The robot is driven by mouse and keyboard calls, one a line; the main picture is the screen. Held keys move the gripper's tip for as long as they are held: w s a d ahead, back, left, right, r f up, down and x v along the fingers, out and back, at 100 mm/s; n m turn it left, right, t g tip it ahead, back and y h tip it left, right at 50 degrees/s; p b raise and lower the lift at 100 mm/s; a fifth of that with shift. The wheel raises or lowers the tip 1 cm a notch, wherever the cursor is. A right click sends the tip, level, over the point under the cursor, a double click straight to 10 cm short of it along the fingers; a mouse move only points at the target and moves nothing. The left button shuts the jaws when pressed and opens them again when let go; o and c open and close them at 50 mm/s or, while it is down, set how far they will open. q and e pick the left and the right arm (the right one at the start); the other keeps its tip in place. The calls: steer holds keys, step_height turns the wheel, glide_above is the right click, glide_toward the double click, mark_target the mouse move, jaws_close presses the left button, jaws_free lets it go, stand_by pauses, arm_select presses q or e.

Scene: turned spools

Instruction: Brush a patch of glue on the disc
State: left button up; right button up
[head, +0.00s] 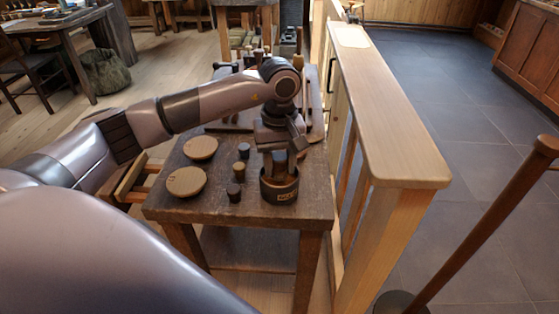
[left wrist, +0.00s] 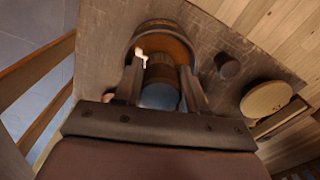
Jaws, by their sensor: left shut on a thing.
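Two round tan discs lie on the dark wooden table: a far disc (head: 200,148) and a near disc (head: 186,181). The brush's lower end is hidden in the pot. One disc (left wrist: 267,101) shows at the right there. My right gripper is out of view.
Several short dark pegs stand between discs and pot, one near the front (head: 234,192). A wooden half wall (head: 392,115) runs close along the table's right side. More tools crowd the table's far end.

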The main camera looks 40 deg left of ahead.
mark_target(280, 156)
arm_select(q)
steer(key=shift+f+b, duration=0.4)
steer(key=shift+f, duration=0.1)
stand_by(0.8)
steer(key=shift+f, duration=0.1)
stand_by(1.1)
step_height(280, 156, up, 2)
steer(key=shift+r+p, duration=0.1)
steer(key=shift+p, duration=0.5)
steer(key=shift+r+p, duration=1.6)
steer(key=shift+r, duration=0.9)
